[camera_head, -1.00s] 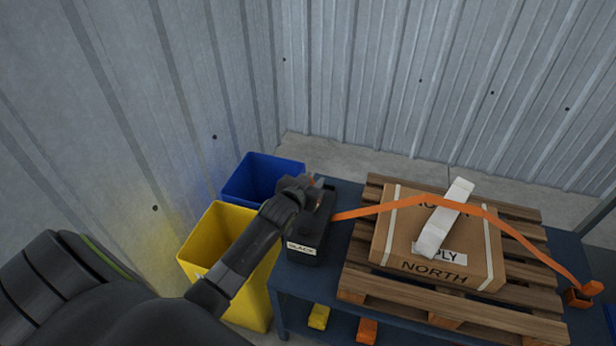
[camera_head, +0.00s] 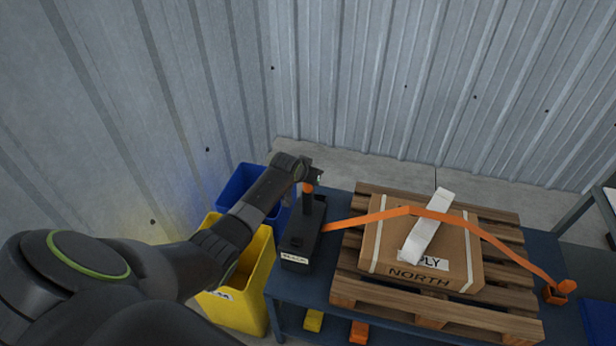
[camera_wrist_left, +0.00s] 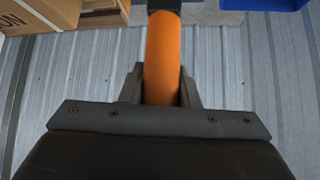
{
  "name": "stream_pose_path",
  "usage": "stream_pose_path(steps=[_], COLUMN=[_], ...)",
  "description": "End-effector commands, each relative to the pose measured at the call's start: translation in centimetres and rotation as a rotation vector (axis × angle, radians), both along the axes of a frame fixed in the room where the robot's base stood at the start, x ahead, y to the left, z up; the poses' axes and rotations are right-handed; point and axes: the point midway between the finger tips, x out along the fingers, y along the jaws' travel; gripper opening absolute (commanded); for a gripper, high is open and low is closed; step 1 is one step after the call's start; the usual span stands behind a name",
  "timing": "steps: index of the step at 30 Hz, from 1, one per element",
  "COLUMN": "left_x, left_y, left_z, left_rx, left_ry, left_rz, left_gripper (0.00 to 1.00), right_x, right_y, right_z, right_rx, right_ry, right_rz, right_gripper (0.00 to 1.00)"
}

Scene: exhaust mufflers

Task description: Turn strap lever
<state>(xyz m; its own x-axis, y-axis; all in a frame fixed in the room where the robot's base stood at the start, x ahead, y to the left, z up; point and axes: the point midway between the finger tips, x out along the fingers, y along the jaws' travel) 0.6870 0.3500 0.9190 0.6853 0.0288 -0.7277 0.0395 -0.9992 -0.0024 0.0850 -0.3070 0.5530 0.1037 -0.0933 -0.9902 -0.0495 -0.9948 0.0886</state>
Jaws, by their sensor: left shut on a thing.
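My left gripper (camera_head: 309,182) is shut on the orange-gripped strap lever (camera_head: 308,188), which stands up from the black box (camera_head: 300,238) at the left end of the table. In the left wrist view the orange lever grip (camera_wrist_left: 161,60) sits between my fingers (camera_wrist_left: 161,88). The orange strap (camera_head: 378,216) runs from the black box over a cardboard carton (camera_head: 392,250) on a wooden pallet (camera_head: 430,310) to an orange anchor (camera_head: 555,293) at the right. My right gripper is not in view.
A blue bin (camera_head: 236,187) and a yellow bin (camera_head: 262,275) stand left of the blue table (camera_head: 330,272). A white strip (camera_head: 428,225) lies across the carton. Yellow and orange blocks sit on the lower shelf. A corrugated wall stands behind.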

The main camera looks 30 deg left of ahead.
Motion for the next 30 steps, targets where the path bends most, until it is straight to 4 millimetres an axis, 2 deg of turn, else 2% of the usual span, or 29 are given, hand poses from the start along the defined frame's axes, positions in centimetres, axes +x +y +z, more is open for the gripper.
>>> stream_pose_path(steps=[17,18,22,23,30], left_x=[0.57,0.58,0.56,0.54,0.48], left_y=[0.17,0.17,0.16,0.16,0.13], left_z=[0.12,0.13,0.09,0.08,-0.01], left_rx=[-0.005,-0.005,-0.005,-0.005,-0.007], left_ry=[0.026,0.026,0.026,0.027,0.028], left_rz=[0.000,0.000,0.000,0.000,0.000], left_gripper=[0.00,0.30,0.47,0.50,0.50], right_x=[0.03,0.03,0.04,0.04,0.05], right_y=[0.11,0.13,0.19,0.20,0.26], right_z=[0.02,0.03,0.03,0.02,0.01], right_rx=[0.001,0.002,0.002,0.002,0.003], right_ry=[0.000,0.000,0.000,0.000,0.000], right_rz=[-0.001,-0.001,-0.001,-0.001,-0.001], right_gripper=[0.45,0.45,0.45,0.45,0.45])
